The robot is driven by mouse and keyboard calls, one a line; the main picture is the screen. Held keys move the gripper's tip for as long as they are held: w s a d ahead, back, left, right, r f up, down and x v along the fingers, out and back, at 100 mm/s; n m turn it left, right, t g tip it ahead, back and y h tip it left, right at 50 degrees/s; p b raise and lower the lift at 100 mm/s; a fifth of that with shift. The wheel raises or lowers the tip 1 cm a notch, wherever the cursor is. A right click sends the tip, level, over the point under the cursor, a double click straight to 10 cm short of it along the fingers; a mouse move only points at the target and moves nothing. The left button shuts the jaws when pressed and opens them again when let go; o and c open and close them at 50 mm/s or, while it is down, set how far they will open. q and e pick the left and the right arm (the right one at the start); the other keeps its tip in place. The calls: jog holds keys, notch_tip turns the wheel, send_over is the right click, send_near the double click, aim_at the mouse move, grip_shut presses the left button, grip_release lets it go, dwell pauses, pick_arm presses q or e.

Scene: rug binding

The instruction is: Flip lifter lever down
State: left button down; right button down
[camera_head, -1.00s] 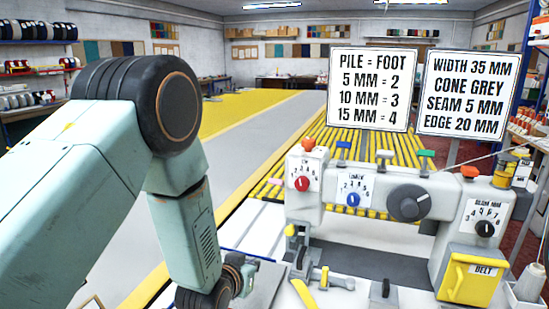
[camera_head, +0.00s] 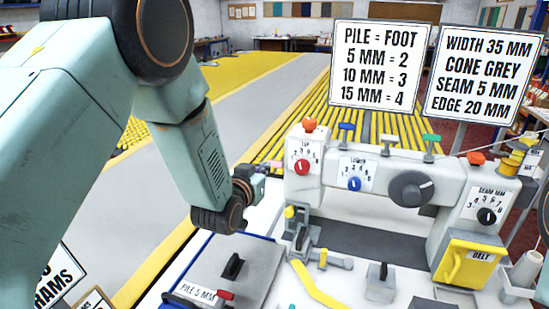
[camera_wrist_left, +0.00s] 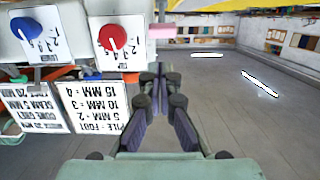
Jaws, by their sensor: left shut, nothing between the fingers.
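The white binding machine (camera_head: 335,195) stands at the right, with a red dial (camera_head: 302,167) and a blue dial (camera_head: 355,183) on its front. A lever with a yellow knob (camera_head: 289,212) stands at its lower left; I cannot tell whether it is the lifter lever. A small pink piece (camera_head: 275,167) shows beside the machine's left side; it also shows in the left wrist view (camera_wrist_left: 162,31), beyond my fingers. My left gripper (camera_wrist_left: 157,72) is shut and empty. In the head view it (camera_head: 252,172) is left of the machine head, its fingers mostly hidden. My right gripper is out of view.
Two signs (camera_head: 380,63) (camera_head: 485,75) stand behind the machine. A plate marked "PILE 5 MM" (camera_head: 198,291) lies at the front left. Yellow rollers (camera_head: 285,135) lie behind.

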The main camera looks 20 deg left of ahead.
aim_at(279, 164)
pick_arm(q)
jog(key=w+f+p, duration=0.1)
jog(key=w, duration=0.7)
jog(key=shift+w+d+f, duration=0.15)
jog(key=shift+w+f, duration=0.1)
jog(key=shift+w, duration=0.15)
jog(key=shift+w, duration=0.15)
jog(key=shift+f, duration=0.1)
